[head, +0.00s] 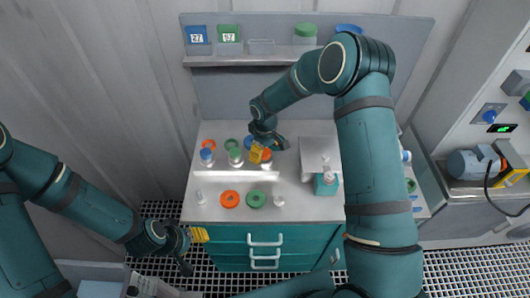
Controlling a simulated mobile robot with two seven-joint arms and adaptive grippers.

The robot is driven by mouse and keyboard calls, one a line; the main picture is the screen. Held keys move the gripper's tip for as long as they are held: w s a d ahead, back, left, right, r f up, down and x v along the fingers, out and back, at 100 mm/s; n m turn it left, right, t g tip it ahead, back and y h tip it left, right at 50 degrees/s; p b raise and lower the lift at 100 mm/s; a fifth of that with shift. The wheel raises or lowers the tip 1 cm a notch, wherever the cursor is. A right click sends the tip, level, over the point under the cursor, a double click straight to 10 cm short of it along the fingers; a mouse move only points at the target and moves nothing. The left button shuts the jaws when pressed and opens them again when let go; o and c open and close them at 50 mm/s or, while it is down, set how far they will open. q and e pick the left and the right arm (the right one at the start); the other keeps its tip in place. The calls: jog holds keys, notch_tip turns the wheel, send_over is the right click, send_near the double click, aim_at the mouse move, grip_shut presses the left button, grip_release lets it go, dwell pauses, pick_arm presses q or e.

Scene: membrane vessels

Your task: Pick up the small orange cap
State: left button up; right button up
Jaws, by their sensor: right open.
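A small orange cap (267,155) lies on the worktop at the back, partly hidden by my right gripper. Another small orange cap (208,143) lies to its left, behind a blue-topped vessel. My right gripper (270,149) is open above the worktop, its fingers close over the first cap; I cannot tell whether they touch it. My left gripper (192,251) is open and empty, low in front of the bench's left corner. A larger orange ring (230,199) lies at the front of the worktop.
A green ring (255,199) lies beside the orange ring. A shelf (260,60) with bins is behind.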

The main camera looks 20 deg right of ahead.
jog(key=shift+f, duration=0.35)
jog(key=shift+c, duration=0.3)
jog(key=c, duration=0.9)
jog(key=shift+r, duration=0.1)
notch_tip(320, 180, up, 10)
jog(key=shift+f, duration=0.2)
notch_tip(320, 180, up, 5)
jog(key=p, duration=0.2)
send_over(265, 152)
jog(key=shift+r, duration=1.1)
